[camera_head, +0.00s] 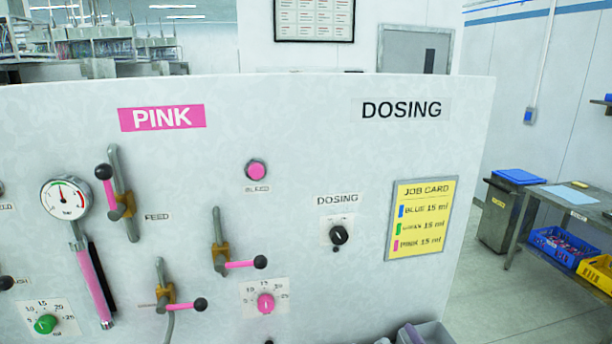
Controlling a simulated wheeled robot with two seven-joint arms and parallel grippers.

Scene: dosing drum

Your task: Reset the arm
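Neither of my grippers shows in the head view, and no arm is clearly seen. A pale dosing panel (300,140) fills most of the view, with a pink label (162,117) reading PINK. The feed valve (117,195) has its pink lever pointing up to a black knob. Two lower valves, a middle one (222,250) and a left one (166,295), have their levers lying roughly level to the right. A pink button (256,171), a pink dial (265,303), a black dosing knob (339,235) and a green dial (46,323) are on the panel.
A gauge (66,199) and yellow job card (420,218) are on the panel. A grey container (433,333) is partly cut off at the bottom. At right stand a blue-lidded bin (500,210) and a table with blue (563,246) and yellow crates; the floor between is clear.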

